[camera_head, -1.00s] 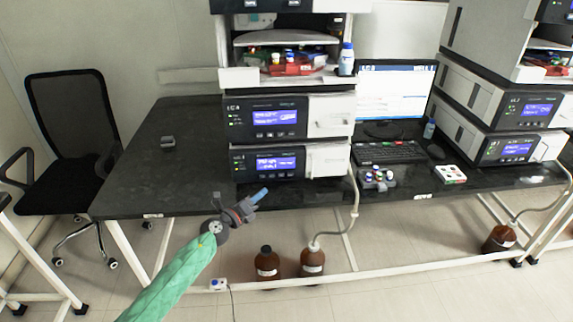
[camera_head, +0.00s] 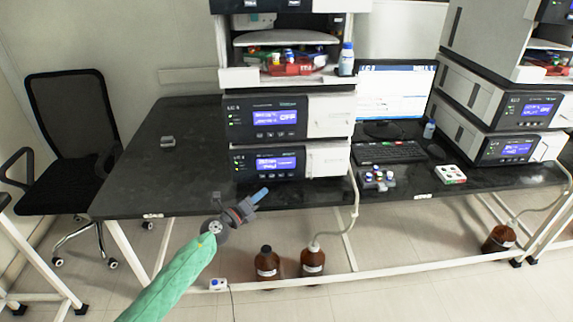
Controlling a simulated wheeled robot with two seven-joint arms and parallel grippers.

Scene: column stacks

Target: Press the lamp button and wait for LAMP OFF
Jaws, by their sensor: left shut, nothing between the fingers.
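The stack of grey and white instrument modules stands on the black bench. The upper screened module (camera_head: 240,103) has a blue display (camera_head: 276,116) whose large text looks like OFF; its smaller text is too blurred to read. A row of small dark buttons (camera_head: 270,135) sits under that display. The lower module (camera_head: 238,155) has its own blue display (camera_head: 276,163) and a similar button row. I cannot tell which button is the lamp button. My left gripper (camera_head: 259,196) is shut and empty, in front of and below the lower module, apart from both panels. My right gripper is not in view.
Brown bottles (camera_head: 267,262) stand on the floor below the bench. A tube runs down the stack's right side. A keyboard (camera_head: 388,152), a vial rack (camera_head: 378,180) and a monitor (camera_head: 396,92) are to the right. The bench's left part (camera_head: 150,185) is mostly clear.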

